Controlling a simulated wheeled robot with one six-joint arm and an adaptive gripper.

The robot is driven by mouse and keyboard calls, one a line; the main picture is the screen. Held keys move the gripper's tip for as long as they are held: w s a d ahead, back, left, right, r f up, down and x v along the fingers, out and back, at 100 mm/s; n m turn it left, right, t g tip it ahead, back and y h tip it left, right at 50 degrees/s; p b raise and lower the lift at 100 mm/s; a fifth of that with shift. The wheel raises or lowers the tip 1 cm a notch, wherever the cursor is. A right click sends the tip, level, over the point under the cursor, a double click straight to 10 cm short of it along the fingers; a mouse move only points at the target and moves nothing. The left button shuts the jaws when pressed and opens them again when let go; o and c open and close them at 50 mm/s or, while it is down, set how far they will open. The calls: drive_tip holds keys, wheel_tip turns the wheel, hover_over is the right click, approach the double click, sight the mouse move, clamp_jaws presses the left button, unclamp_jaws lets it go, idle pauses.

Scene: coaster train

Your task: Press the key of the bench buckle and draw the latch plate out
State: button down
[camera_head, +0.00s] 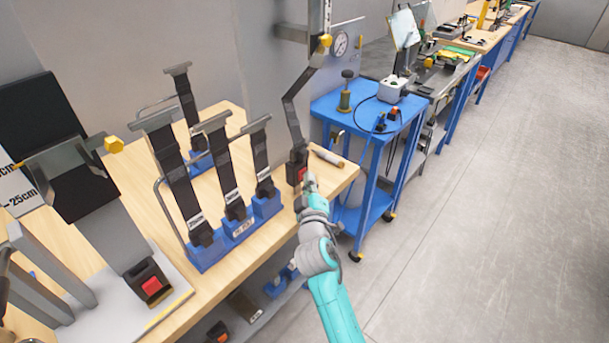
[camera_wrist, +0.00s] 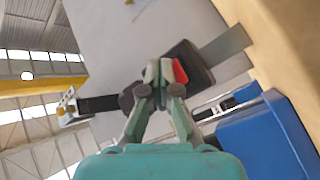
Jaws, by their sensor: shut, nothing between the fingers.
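The bench buckle (camera_head: 296,161) is a black block with a red key, standing near the right end of the wooden bench. A dark strap (camera_head: 291,115) runs from its top up to a wall fitting. In the wrist view the buckle (camera_wrist: 200,68) shows its red key (camera_wrist: 180,70), with a grey metal stalk on one side and the strap (camera_wrist: 100,104) on the other. The latch plate cannot be made out; my fingers hide part of that area. My gripper (camera_head: 310,178) is shut and empty, its fingertips (camera_wrist: 158,68) beside the red key. Contact cannot be told.
Blue blocks (camera_head: 239,229) with several upright straps stand left of the buckle. A marker-like cylinder (camera_head: 328,158) lies right behind it. A blue trolley (camera_head: 330,98) stands to the right. Another buckle with a red key (camera_head: 152,286) is front left. The floor (camera_head: 480,200) at right is clear.

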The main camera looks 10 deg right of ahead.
drive_tip(key=shift+s+d, duration=0.5)
drive_tip(key=shift+s, duration=0.2)
drive_tip(key=shift+s, duration=0.1)
drive_tip(key=s+d, duration=0.1)
drive_tip(key=s, duration=0.1)
drive_tip(key=s+d, duration=0.2)
idle(0.4)
idle(0.6)
drive_tip(key=s+f+m+g+y, duration=0.1)
drive_tip(key=s+f, duration=0.4)
drive_tip(key=s, duration=0.3)
drive_tip(key=s+a+f+y, duration=0.1)
drive_tip(key=s+f, duration=0.3)
drive_tip(key=s, duration=0.4)
drive_tip(key=s+f+m+g+y, duration=0.1)
drive_tip(key=s+f, duration=0.4)
drive_tip(key=s, duration=0.3)
drive_tip(key=s+r+m+g, duration=0.1)
drive_tip(key=s+r+m, duration=0.2)
drive_tip(key=s, duration=1)
drive_tip(key=s+r+m, duration=0.2)
drive_tip(key=s+r, duration=0.1)
drive_tip(key=s, duration=1.1)
drive_tip(key=shift+s+m+g, duration=0.25)
drive_tip(key=shift+m+g, duration=0.15)
